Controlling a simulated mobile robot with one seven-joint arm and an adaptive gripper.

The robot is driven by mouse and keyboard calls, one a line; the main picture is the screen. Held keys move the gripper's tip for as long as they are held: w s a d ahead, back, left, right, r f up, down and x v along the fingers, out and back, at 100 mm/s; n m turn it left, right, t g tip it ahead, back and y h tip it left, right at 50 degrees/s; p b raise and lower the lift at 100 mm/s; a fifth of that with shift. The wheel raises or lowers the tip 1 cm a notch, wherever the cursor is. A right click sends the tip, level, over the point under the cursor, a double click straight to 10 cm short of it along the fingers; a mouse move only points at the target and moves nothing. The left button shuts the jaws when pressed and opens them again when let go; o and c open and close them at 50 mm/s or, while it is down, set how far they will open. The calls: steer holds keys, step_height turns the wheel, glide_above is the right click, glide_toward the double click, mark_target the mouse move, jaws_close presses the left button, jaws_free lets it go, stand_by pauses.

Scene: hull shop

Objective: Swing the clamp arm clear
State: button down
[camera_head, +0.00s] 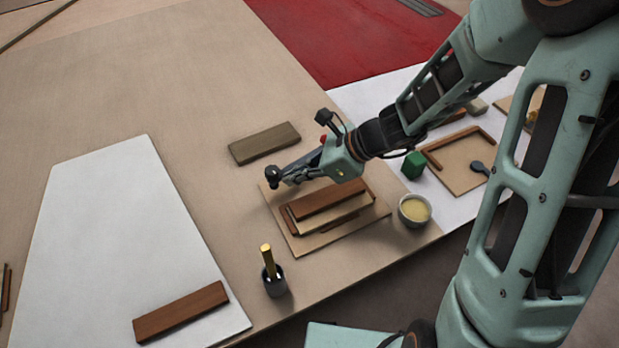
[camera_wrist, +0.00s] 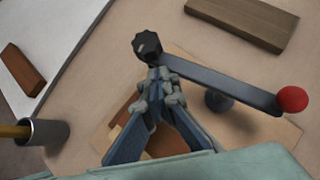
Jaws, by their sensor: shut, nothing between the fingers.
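The clamp arm is a dark grey bar (camera_wrist: 222,83) with a black knob (camera_wrist: 146,45) at one end and a red ball (camera_wrist: 292,98) at the other. A round post (camera_wrist: 217,101) shows under the bar. In the head view the knob (camera_head: 272,174) is over the far left corner of a thin base board (camera_head: 300,250), and my gripper partly hides the bar. My gripper (camera_wrist: 160,76) is shut and empty, its fingertips close beside the bar at the knob end. I cannot tell whether they touch it.
A brown block assembly (camera_head: 330,198) lies on the board beneath my gripper. A grey-brown block (camera_head: 264,143) lies behind. A cup with a brass-coloured rod (camera_head: 275,284), a bowl (camera_head: 414,210) and a green block (camera_head: 413,165) stand nearby. Bare table lies left of the knob.

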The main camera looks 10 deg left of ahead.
steer(key=shift+w+a, duration=0.25)
steer(key=shift+a, duration=0.35)
steer(key=shift+w+a, duration=0.25)
steer(key=shift+a, duration=0.3)
